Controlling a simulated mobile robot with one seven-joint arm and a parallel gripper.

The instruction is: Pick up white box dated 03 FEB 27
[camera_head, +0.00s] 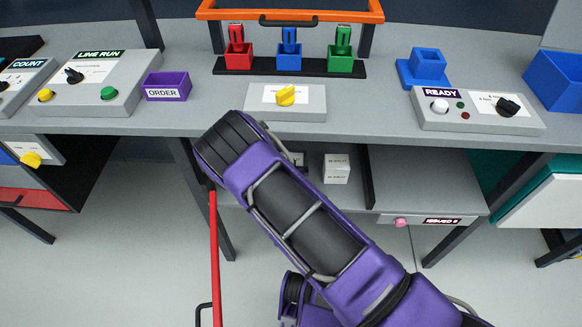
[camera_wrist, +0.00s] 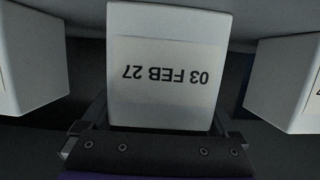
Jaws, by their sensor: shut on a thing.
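The white box dated 03 FEB 27 (camera_wrist: 165,105) fills the middle of the wrist view, its label upside down there. My gripper (camera_wrist: 160,125) is shut on this box, with one finger at each side of its lower part. In the head view my purple and black arm reaches down toward the shelf under the table and hides the gripper and most of the held box. Another white box (camera_head: 337,169) stands on the shelf to the right of my arm; its print is too small to read.
White boxes flank the held one in the wrist view, at left (camera_wrist: 32,62) and right (camera_wrist: 290,85). The grey table (camera_head: 370,122) overhangs the shelf (camera_head: 420,185). A dark divider (camera_head: 369,177) stands right of the box. A red pole (camera_head: 214,255) is left of my arm.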

